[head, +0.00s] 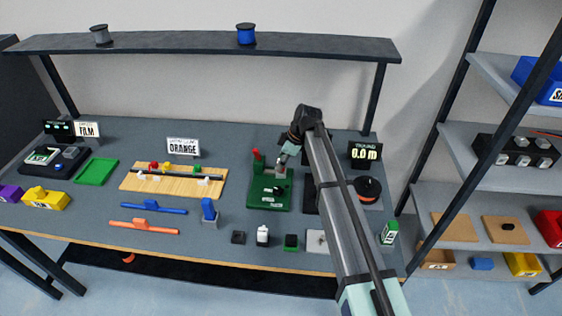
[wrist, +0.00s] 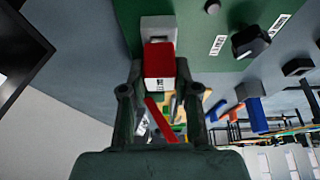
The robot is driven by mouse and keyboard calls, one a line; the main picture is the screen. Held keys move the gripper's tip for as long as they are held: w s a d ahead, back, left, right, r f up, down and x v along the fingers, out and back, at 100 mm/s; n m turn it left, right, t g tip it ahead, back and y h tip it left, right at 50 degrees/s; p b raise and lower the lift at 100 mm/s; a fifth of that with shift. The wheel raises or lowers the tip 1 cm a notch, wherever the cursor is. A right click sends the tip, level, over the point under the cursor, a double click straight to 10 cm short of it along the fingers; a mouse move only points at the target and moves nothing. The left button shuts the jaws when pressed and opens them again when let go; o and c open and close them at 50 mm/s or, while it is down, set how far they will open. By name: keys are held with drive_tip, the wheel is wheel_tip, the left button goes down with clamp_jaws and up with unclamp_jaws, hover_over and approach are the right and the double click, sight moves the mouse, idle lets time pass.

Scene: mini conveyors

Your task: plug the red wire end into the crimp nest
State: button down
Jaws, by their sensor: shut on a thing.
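The red wire end (wrist: 159,58), a red block with a pale, marked face, sits between my fingertips in the wrist view. My gripper (wrist: 158,90) is shut on it. In the head view my gripper (head: 282,158) is low over the green crimp station (head: 268,203). A grey block (wrist: 157,27), which looks like the crimp nest, stands on the green base just beyond the wire end. The two overlap in the picture, and I cannot tell whether they touch or how far the end is in. A red strip (wrist: 160,120) shows between my fingers.
A black knob (wrist: 250,42) stands on the green base. A red-topped lever (head: 256,155) rises at its back left. A wooden board (head: 150,190) with coloured clips lies to the left. A black and orange reel (head: 368,190) is to the right. Small blocks line the table's front.

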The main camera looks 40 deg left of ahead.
drive_tip(key=shift+f+b, duration=0.3)
drive_tip(key=shift+f, duration=0.3)
drive_tip(key=c, duration=0.8)
unclamp_jaws()
drive_tip(key=shift+r, duration=0.1)
drive_tip(key=v, duration=1.2)
drive_tip(key=shift+a, duration=0.1)
